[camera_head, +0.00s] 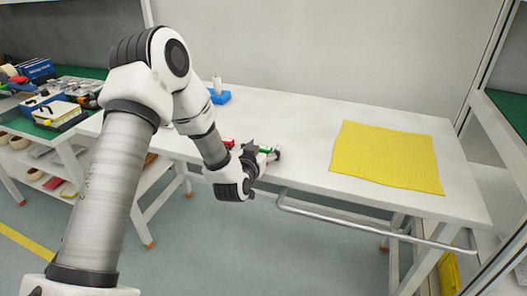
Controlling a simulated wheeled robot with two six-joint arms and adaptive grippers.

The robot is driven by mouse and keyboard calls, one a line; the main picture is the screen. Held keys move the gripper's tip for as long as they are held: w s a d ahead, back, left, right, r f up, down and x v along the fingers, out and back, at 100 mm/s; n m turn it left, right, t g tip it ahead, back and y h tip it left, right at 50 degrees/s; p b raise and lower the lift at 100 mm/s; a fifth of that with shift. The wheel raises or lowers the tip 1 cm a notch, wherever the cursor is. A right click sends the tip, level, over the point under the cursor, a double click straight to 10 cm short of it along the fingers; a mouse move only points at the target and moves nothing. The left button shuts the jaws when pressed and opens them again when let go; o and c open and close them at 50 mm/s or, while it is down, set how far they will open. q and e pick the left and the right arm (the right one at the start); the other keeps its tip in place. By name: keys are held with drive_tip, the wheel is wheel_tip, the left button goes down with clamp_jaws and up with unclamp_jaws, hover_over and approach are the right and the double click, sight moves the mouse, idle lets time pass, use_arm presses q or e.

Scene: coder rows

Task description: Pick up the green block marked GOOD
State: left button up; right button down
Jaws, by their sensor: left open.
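A small green block (264,150) shows on the white table near its front edge, partly covered by my gripper. Its marking is too small to read. My left gripper (269,154) is open, right at the green block, with its fingers around or beside it; I cannot tell which. A red block (228,142) lies just left of the gripper, partly hidden behind my left arm. My right gripper is not in view.
The white table (310,125) is clear between the blocks and a yellow mat (388,157) on the right. A blue holder (219,97) with a white bottle (217,85) stands at the back left. A metal rail (370,221) runs along the front. A cluttered bench stands far left.

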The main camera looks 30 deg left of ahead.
use_arm(q)
drive_tip(key=shift+s+r, duration=0.1)
drive_tip(key=shift+s, duration=0.05)
drive_tip(key=c, duration=1.2)
drive_tip(key=shift+o, duration=0.2)
drive_tip(key=shift+r, duration=0.1)
